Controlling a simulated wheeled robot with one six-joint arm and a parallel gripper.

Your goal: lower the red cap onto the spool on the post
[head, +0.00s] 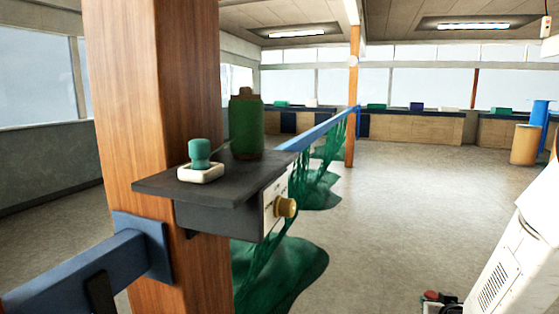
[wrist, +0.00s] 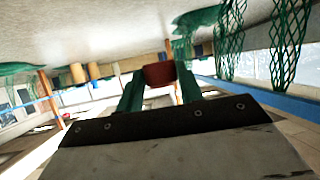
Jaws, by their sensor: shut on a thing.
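The red cap (wrist: 159,75) is held between the two green fingers of my gripper (wrist: 158,88) in the wrist view. In the head view a small red and black patch (head: 432,296) shows at the bottom edge beside my white arm; I cannot tell how much of it is the cap. The green spool (head: 246,128) stands upright on a dark shelf (head: 165,187) fixed to the wooden post (head: 150,80). Its brownish top end is bare. My gripper is well to the right of the spool and lower in the picture, apart from it.
A teal-knobbed thing in a white dish (head: 202,172) sits on the shelf, left of the spool. A blue rail (head: 320,130) with green netting (head: 275,275) runs behind. The floor between shelf and arm is clear.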

